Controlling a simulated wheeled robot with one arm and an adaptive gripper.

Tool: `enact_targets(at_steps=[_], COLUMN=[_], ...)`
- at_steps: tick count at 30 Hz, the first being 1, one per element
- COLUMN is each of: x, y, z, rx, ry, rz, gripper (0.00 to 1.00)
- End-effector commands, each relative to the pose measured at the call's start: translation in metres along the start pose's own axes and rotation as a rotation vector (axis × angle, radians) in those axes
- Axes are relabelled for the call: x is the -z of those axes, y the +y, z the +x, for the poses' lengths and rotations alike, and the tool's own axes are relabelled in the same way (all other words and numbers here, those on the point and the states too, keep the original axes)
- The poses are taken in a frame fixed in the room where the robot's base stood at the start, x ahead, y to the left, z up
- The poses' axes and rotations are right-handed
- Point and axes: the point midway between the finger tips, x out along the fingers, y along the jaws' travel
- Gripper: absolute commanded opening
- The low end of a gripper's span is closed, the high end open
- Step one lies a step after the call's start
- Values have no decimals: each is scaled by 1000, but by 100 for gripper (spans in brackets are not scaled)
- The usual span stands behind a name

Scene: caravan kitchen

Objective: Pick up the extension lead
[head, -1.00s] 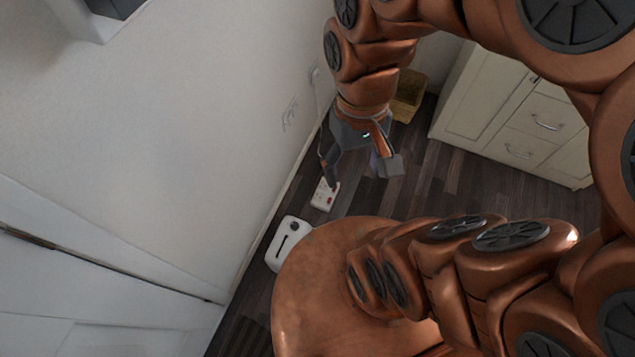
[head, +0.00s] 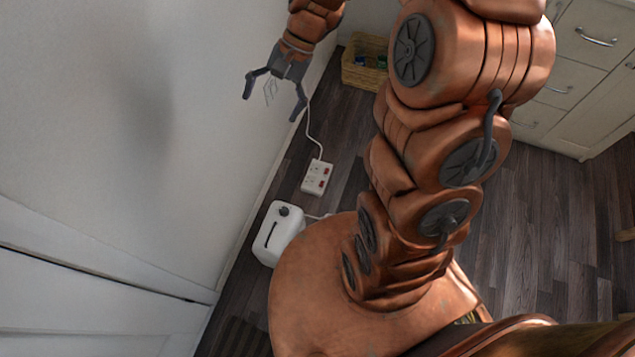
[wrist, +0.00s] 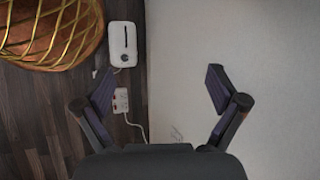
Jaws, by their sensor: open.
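The extension lead (head: 317,177) is a white socket block with red switches. It lies on the dark wood floor near the wall, and its white cable runs up towards the wall. In the wrist view the extension lead (wrist: 121,100) shows just beside my left-hand finger, with the cable trailing below it. My gripper (head: 272,101) is open and empty, in front of the wall and above and to the left of the block in the head view. In the wrist view my gripper (wrist: 160,88) has its fingers wide apart, with mostly bare wall between them.
A white toaster-like appliance (head: 278,233) stands on the floor by the wall, close to my base. It also shows in the wrist view (wrist: 122,44). A wicker basket (head: 364,72) sits further back. Cream drawers (head: 575,75) stand at the right.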

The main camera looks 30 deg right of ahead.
Motion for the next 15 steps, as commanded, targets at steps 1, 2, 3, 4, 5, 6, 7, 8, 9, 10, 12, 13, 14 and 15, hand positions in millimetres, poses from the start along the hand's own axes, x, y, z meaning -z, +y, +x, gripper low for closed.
enact_targets(at_steps=[1, 2, 3, 4, 5, 6, 7, 8, 9, 10, 12, 13, 14, 15], x=[21, 31, 44, 54, 64, 78, 88, 98, 112, 123, 148, 159, 169, 183], y=[3, 3, 2, 2, 3, 4, 5, 6, 8, 10, 14, 17, 20, 24], z=[16, 21, 28, 32, 38, 45, 51, 56, 63, 68, 80, 86, 92, 99], rx=[24, 40, 61, 76, 92, 110, 124, 140, 158, 173, 209, 222, 236, 254], ry=[-9, -14, -19, -22, -25, -32, -35, -38, -43, -46, -49, -53, -57, -61], rz=[38, 61, 90, 113, 137, 169, 192, 216, 248, 273, 330, 356, 382, 414], gripper=[96, 96, 96, 96, 96, 96, 96, 96, 96, 96, 96, 96, 96, 96])
